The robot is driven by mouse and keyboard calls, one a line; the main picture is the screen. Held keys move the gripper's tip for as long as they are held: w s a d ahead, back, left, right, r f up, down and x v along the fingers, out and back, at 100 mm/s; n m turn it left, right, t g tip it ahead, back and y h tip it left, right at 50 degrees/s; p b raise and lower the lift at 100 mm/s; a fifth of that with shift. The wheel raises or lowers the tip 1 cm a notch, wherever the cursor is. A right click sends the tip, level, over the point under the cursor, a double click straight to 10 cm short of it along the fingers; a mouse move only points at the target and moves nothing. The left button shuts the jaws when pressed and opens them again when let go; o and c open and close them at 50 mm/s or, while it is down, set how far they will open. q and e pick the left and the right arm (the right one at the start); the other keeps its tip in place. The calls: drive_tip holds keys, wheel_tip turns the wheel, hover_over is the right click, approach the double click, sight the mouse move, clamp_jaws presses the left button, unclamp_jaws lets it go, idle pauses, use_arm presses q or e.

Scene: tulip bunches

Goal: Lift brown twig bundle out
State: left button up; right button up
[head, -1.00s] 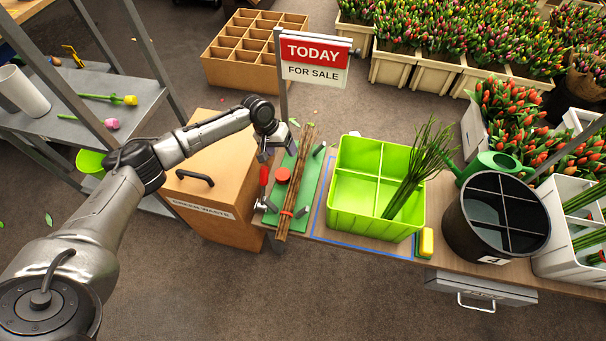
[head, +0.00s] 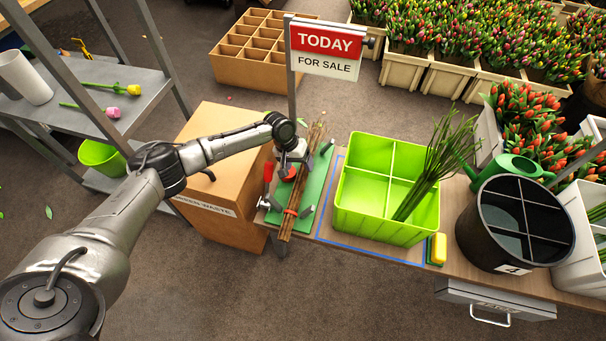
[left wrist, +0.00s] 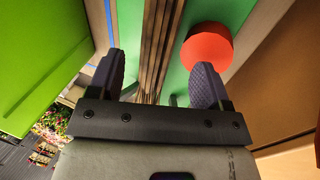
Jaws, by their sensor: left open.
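The brown twig bundle (head: 291,208) lies lengthwise on the green board (head: 317,185), with a red band around its near part. My left gripper (head: 292,163) is over the far half of the bundle, beside the red round knob (head: 289,174). In the left wrist view my left gripper (left wrist: 159,82) is open. The twigs (left wrist: 155,40) run between its two fingers, with a gap on each side. The red knob (left wrist: 207,46) lies just beyond the right finger. The arm partly hides the bundle in the head view. My right gripper is not in view.
A lime-green divided crate (head: 388,222) with green stems stands right of the board. Behind the board is the sale sign (head: 326,50) on its post. A red-handled clamp (head: 267,178) and the brown waste box (head: 221,130) are at the left.

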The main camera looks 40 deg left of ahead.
sight(301, 169)
use_arm(q)
drive_tip(key=b+x, duration=0.1)
drive_tip(key=x, duration=0.1)
drive_tip(key=b+x, duration=0.1)
drive_tip(key=shift+s+d+f+b, duration=0.15)
drive_tip(key=shift+d+f+b, duration=0.1)
drive_tip(key=shift+f+b, duration=0.1)
drive_tip(key=shift+d+f, duration=0.2)
drive_tip(key=shift+f, duration=0.05)
drive_tip(key=c, duration=1.2)
wheel_tip(301, 169, up, 9)
drive_tip(key=p, duration=0.5)
drive_tip(key=shift+a+f, duration=0.1)
drive_tip(key=shift+f, duration=0.15)
drive_tip(key=shift+c, duration=0.2)
drive_tip(key=shift+r+p, duration=0.65)
drive_tip(key=shift+r, duration=0.2)
